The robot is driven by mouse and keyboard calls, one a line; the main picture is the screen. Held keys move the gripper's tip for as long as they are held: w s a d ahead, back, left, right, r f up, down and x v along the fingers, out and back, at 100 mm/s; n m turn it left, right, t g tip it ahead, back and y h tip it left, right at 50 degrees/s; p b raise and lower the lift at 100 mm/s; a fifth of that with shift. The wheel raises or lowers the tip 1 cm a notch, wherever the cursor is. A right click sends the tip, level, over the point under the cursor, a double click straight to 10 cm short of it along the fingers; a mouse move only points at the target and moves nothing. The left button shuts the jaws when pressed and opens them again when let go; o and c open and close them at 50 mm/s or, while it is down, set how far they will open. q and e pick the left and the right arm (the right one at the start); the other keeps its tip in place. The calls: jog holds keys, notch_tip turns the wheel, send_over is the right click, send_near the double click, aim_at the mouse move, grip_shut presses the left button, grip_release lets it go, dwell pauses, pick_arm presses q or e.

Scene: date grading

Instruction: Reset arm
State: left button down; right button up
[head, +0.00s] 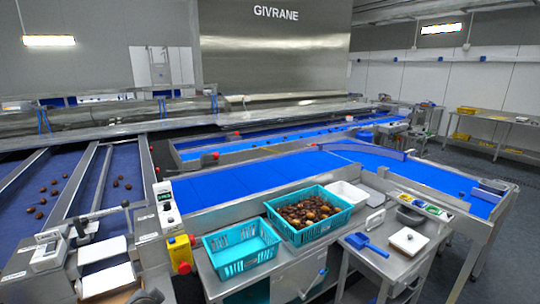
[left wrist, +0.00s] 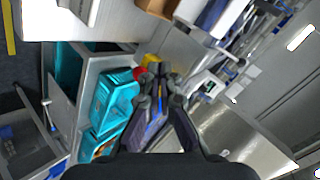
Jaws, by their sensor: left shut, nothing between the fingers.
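My left gripper (left wrist: 161,84) shows in the left wrist view with its dark fingers together and nothing visible between them. It hangs over the work area near the red and yellow stop button, and I cannot tell its exact height. In the head view, an empty-looking teal crate (head: 240,265) stands on the steel bench, with a second teal crate (head: 316,235) full of brown dates (head: 300,212) behind and right of it. A teal crate also shows left of the fingers in the left wrist view (left wrist: 113,103). My right gripper is in neither view.
A stop button on a yellow box (head: 180,250) stands left of the empty crate. Blue conveyor belts (head: 225,187) run behind. Loose dates lie on the left belt.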

pick_arm(q)
jog(key=s+d+f+n+g+h, duration=0.2)
jog(key=s+d+f, duration=0.15)
jog(key=s, duration=0.35)
jog(key=s+d+f+n+g+h, duration=0.1)
jog(key=s+d+f, duration=0.1)
jog(key=s+f, duration=0.35)
jog(key=s+d+f+n+g+h, duration=0.2)
jog(key=s+d, duration=0.1)
jog(key=s, duration=0.5)
notch_tip(320, 180, down, 23)
jog(key=a+g, duration=0.1)
jog(key=a, duration=0.2)
jog(key=s+a+f+g, duration=0.1)
jog(key=s+f, duration=1.8)
jog(key=s, duration=0.1)
jog(key=shift+s+f+g, duration=0.3)
jog(key=shift+f, duration=0.1)
jog(key=shift+n, duration=0.3)
